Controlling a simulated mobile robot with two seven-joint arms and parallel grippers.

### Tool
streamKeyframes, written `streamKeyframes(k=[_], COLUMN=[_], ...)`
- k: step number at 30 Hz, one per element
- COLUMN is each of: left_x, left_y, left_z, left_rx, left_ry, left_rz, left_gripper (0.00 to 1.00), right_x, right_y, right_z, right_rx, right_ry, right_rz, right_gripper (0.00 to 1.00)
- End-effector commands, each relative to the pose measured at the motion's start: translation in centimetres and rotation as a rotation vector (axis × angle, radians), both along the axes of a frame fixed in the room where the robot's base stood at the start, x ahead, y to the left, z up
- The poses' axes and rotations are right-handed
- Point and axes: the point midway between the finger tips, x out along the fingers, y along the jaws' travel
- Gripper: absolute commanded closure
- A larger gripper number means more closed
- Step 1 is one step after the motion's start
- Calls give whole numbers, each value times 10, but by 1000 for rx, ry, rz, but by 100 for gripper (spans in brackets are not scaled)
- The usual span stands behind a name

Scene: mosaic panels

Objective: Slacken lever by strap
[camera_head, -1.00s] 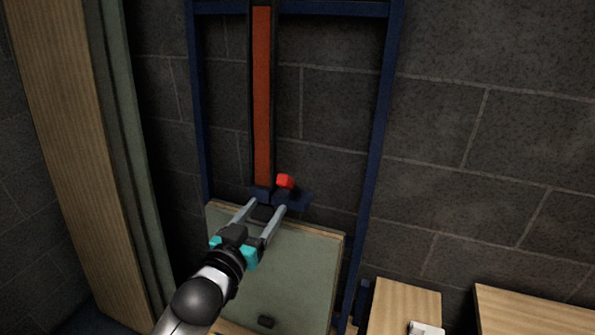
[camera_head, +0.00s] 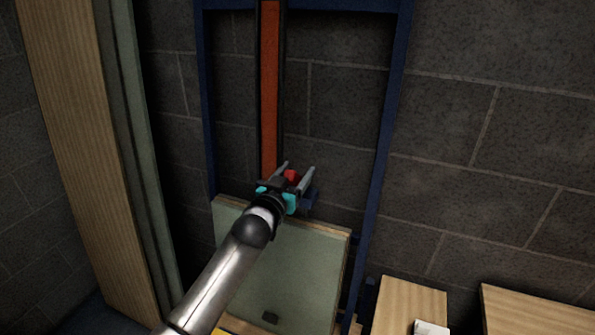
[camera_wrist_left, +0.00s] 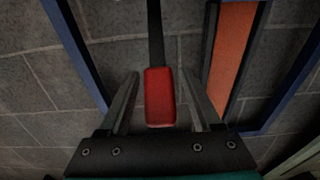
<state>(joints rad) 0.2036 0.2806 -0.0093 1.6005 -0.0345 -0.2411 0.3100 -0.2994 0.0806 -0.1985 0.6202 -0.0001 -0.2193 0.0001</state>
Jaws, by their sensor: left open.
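The orange strap (camera_head: 269,90) hangs vertically inside a blue frame, edged by dark rails; it also shows at the right of the left wrist view (camera_wrist_left: 234,50). The lever has a red grip (camera_head: 292,176) near the strap's lower end, and in the left wrist view its red grip (camera_wrist_left: 160,97) sits between my fingers with a dark bar behind it. My left gripper (camera_head: 298,168) is open around the red grip, with gaps visible on both sides in the left wrist view. The gripper hides much of the blue bracket (camera_head: 311,198). My right gripper is not in view.
A grey-green panel (camera_head: 290,270) leans below the strap. The blue frame (camera_head: 383,140) stands against a dark block wall. A tall wooden panel (camera_head: 75,130) is at the left. Wooden boxes (camera_head: 412,305) stand at the lower right, with a small white item (camera_head: 431,328) on one.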

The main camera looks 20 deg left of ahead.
Motion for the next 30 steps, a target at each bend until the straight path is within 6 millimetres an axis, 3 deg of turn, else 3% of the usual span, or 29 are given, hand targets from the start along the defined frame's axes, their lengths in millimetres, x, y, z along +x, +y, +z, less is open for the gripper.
streamKeyframes(k=[14, 30], left_x=[9, 8], left_y=[0, 0], left_z=[0, 0], left_rx=[0, 0], left_ry=[0, 0], left_rz=[0, 0], left_gripper=[36, 97], right_x=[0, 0], right_y=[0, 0], right_z=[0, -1], right_rx=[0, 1], right_ry=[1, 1], right_rz=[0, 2], right_gripper=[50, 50])
